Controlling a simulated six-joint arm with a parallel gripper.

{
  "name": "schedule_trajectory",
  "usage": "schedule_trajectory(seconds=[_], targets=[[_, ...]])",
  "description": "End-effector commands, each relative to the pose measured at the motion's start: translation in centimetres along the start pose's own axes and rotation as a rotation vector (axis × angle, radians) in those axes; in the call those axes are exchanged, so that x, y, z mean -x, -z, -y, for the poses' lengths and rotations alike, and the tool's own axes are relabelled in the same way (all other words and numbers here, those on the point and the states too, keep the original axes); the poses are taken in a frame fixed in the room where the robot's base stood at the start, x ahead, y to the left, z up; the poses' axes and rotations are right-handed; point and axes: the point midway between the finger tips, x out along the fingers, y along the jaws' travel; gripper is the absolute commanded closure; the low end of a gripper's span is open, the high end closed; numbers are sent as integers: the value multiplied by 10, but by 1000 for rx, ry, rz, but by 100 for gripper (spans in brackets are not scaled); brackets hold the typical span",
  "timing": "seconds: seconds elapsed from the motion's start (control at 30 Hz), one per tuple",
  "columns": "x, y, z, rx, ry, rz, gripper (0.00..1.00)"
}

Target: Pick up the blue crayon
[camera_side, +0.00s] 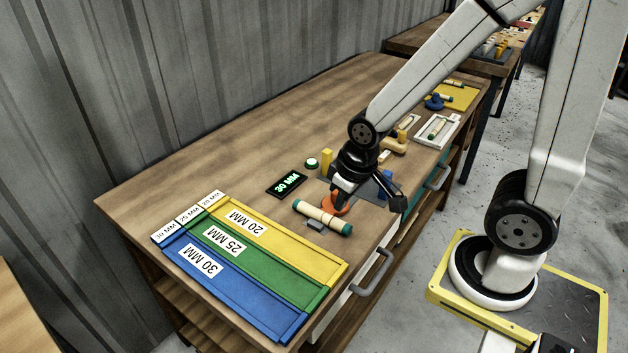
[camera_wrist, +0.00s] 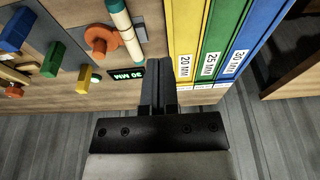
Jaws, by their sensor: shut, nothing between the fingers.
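I cannot make out a blue crayon for certain in either view. A blue part (camera_side: 387,184) shows beside my gripper in the side view. My gripper (camera_side: 345,188) is above the workbench, by an orange piece (camera_side: 335,204); its fingers (camera_wrist: 158,65) are shut and empty. A cream rod with teal ends (camera_side: 322,217) lies in front of it; the rod also shows in the wrist view (camera_wrist: 124,28). My gripper hides part of the bench.
Yellow (camera_side: 285,241), green (camera_side: 250,255) and blue (camera_side: 225,285) trays marked 20, 25 and 30 MM lie at the bench's near end. A small display (camera_side: 287,183) reads 30 MM. A white tray (camera_side: 437,130) lies farther back. The bench's left side (camera_side: 235,150) is clear.

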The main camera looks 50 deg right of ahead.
Motion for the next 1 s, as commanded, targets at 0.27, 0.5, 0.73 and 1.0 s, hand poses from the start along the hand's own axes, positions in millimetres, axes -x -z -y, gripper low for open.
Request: schedule_trajectory(seconds=[0.27, 0.5, 0.73, 1.0], targets=[[0, 0, 0, 0, 0, 0, 100], [0, 0, 0, 0, 0, 0, 33], [0, 0, 0, 0, 0, 0, 24], [-2, 4, -7, -51, -6, 7, 24]])
